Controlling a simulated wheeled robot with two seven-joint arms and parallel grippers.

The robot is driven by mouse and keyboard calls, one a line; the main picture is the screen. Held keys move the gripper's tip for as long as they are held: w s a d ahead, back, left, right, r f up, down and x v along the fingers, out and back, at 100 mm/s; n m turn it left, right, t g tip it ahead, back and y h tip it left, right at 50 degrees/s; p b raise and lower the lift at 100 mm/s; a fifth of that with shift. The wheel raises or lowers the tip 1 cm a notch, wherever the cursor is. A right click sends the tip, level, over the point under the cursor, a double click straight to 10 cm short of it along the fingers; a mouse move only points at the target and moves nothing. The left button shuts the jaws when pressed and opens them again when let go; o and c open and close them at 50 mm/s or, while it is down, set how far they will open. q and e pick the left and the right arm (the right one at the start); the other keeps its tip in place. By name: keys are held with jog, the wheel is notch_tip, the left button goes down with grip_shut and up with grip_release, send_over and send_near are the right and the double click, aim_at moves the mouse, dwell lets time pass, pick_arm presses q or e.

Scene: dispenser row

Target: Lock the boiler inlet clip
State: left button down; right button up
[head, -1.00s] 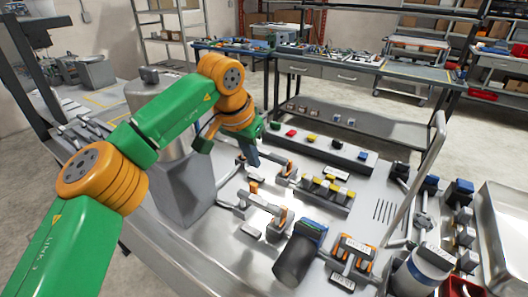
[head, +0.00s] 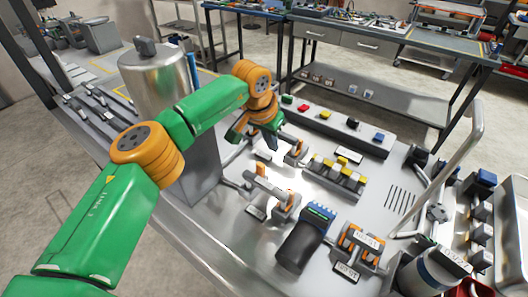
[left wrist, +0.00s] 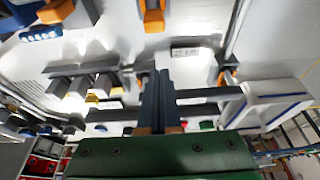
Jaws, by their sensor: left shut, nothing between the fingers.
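The boiler seems to be the tall silver vessel (head: 165,85) at the left of the bench in the head view. Clips with orange levers sit on pipes to its right: a far one (head: 294,150) and a nearer one (head: 272,186) with its lever sloping up to the left. The small labels are too small to read, so I cannot tell which is the inlet clip. My left gripper (head: 270,140) is shut and empty, just left of the far clip. In the left wrist view its fingers (left wrist: 157,100) are together, with an orange clip (left wrist: 227,77) to their right. My right gripper is not in view.
A row of yellow and grey blocks (head: 336,176) stands right of the far clip. A coloured-button rail (head: 335,130) lies behind. A dark cylinder (head: 300,245) and a double orange clip (head: 358,243) stand in front. A tall bent rail (head: 455,165) rises at the right.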

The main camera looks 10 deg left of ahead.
aim_at(257, 172)
pick_arm(q)
jog(key=shift+x, duration=0.8)
jog(key=shift+s+d+f+b, duration=0.15)
jog(key=shift+s+f+b, duration=0.25)
jog(key=shift+s+f, duration=0.25)
jog(key=shift+s+a+r, duration=0.5)
jog(key=shift+s+a, duration=0.05)
jog(key=shift+a, duration=0.05)
jog(key=shift+s+a, duration=0.3)
jog(key=shift+s, duration=0.35)
